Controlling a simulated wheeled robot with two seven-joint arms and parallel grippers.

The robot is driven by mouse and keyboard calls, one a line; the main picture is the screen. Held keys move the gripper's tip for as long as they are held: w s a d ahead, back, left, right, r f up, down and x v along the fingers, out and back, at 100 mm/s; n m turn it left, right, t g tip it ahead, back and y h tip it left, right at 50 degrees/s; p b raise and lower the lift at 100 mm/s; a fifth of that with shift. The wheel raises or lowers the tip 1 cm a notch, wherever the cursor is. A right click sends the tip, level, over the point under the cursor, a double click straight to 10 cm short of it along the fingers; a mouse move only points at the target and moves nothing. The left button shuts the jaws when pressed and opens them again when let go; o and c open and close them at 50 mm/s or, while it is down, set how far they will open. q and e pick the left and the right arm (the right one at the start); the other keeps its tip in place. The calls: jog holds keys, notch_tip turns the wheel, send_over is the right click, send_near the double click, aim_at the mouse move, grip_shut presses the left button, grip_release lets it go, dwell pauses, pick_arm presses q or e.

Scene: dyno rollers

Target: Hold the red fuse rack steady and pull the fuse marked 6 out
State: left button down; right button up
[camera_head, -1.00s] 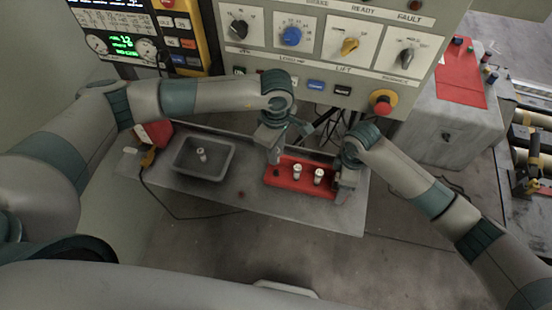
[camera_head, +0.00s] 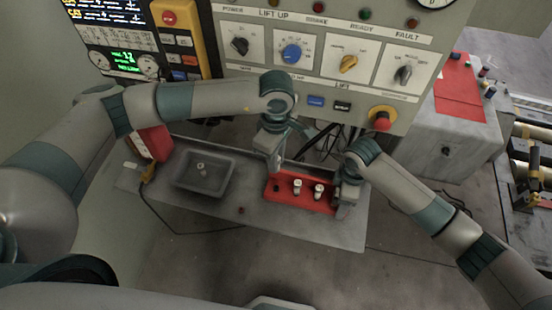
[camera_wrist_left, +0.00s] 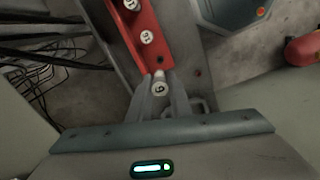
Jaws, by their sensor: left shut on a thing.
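The red fuse rack (camera_head: 306,202) lies on the grey bench, with two white fuses (camera_head: 297,187) (camera_head: 319,191) standing in it and a dark empty hole (camera_head: 276,187) at its left end. My left gripper (camera_head: 274,165) is above that left end. In the left wrist view, the left gripper (camera_wrist_left: 160,98) is shut on a white fuse (camera_wrist_left: 160,87) whose mark reads like 6. This fuse looks clear of the rack (camera_wrist_left: 154,52), beside the empty hole. The head view hides it. My right gripper (camera_head: 343,192) is at the rack's right end; its grip there is unclear.
A grey tray (camera_head: 181,182) with one white fuse (camera_head: 201,166) in it stands left of the rack. A control panel (camera_head: 320,60) with knobs and a red button (camera_head: 381,118) rises behind the bench. Bare bench (camera_head: 270,222) lies in front of the rack.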

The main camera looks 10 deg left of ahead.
pick_arm(q)
jog(key=shift+r, duration=3.45)
pick_arm(e)
jog(key=o, duration=1.4)
jog(key=shift+r, duration=0.1)
jog(key=shift+r, duration=3.65)
